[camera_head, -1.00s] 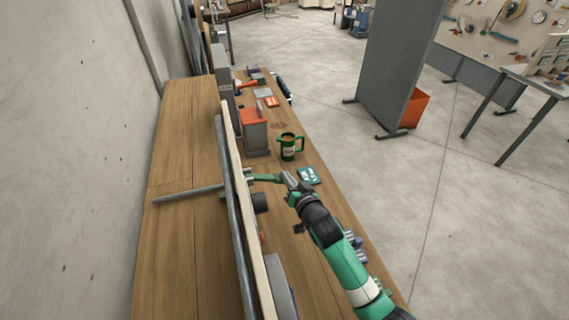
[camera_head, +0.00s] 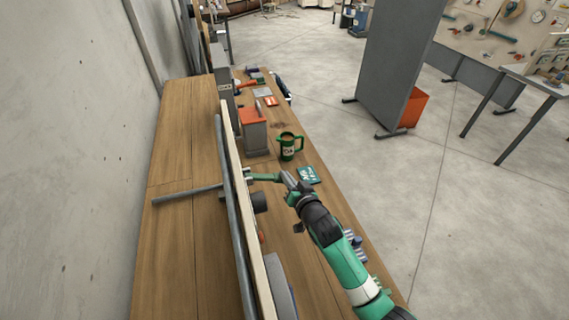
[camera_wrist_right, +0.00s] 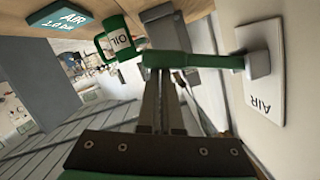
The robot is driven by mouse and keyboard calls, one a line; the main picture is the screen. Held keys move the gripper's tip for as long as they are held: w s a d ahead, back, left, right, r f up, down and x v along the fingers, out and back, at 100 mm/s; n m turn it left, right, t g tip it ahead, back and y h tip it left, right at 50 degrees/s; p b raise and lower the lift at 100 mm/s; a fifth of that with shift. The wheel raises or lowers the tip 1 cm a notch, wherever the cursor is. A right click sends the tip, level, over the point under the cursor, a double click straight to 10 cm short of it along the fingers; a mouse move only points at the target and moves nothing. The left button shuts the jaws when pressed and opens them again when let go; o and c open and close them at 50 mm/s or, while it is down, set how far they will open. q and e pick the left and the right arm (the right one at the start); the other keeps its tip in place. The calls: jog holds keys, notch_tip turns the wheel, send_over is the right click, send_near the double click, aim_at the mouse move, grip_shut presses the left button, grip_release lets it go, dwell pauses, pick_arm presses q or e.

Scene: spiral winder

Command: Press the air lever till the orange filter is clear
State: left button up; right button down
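The green air lever (camera_head: 264,177) sticks out from the upright board (camera_head: 235,165). The right wrist view shows the lever (camera_wrist_right: 190,60) level on its mount, beside a plate marked AIR (camera_wrist_right: 264,98). My right gripper (camera_head: 288,178) is at the lever's free end; in the wrist view its closed fingers (camera_wrist_right: 163,78) reach the underside of the lever in the picture, seemingly touching it. My left gripper is out of view.
A green OIL mug (camera_head: 289,147) stands on the bench beyond my right gripper. A grey box with an orange top (camera_head: 254,115) is left of it. A metal bar (camera_head: 185,194) crosses the bench left of the board. The bench's left part is mostly clear.

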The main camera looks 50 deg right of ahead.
notch_tip(320, 180, up, 5)
jog(key=d+p, duration=0.1)
jog(key=p, duration=0.4)
jog(key=f+p+v, duration=0.1)
jog(key=f+v, duration=0.1)
jog(key=v, duration=0.8)
jog(key=shift+s+r, duration=0.3)
jog(key=shift+s, duration=0.05)
